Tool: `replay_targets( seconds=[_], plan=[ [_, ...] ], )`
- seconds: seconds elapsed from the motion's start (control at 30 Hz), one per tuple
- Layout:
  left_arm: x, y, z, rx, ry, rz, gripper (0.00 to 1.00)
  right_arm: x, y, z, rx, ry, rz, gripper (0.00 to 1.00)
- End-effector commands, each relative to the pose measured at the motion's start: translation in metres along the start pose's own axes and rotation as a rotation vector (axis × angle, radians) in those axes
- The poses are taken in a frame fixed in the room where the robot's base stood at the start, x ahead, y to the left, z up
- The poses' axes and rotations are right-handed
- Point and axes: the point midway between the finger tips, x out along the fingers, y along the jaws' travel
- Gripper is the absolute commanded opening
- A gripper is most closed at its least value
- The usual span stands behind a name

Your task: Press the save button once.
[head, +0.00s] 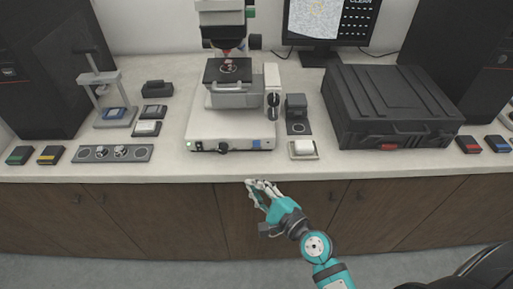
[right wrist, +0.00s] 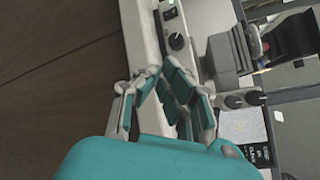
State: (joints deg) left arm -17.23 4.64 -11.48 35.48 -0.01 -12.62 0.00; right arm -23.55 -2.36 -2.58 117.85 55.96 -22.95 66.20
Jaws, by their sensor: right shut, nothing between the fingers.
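The microscope (head: 232,128) stands at the middle of the counter, on a white base. The base's front panel has a green light (head: 198,146), a black knob (head: 223,147) and a small blue patch (head: 265,143); I cannot read which is the save button. My right gripper (head: 262,186) is shut and empty, in front of the counter's front edge, below and apart from the panel. In the right wrist view the fingertips (right wrist: 156,74) meet, with the knob (right wrist: 177,41) beyond them. My left gripper is not in view.
A black case (head: 390,105) is at the right. A white block on a small tray (head: 303,149) sits right of the microscope. A grey rack (head: 112,153) and a small press (head: 104,98) are at the left. A monitor (head: 333,22) stands behind. The counter's front edge (head: 160,179) is clear.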

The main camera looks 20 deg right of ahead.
Motion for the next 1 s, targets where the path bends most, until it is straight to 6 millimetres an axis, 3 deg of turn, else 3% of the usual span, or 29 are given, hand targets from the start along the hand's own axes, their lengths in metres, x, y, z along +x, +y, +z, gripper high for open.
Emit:
replay_targets(
  seconds=[0.2, 0.6, 1.0],
  plan=[
    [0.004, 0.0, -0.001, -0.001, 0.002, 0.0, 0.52, -0.005, -0.021, 0.014, 0.07, -0.038, -0.046, 0.0],
    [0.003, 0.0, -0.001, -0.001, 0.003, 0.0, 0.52, -0.003, -0.023, 0.014, 0.07, -0.039, -0.048, 0.0],
    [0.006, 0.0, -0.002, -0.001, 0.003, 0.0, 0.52, 0.035, -0.044, -0.007, 0.067, -0.039, -0.049, 0.0]
  ],
)
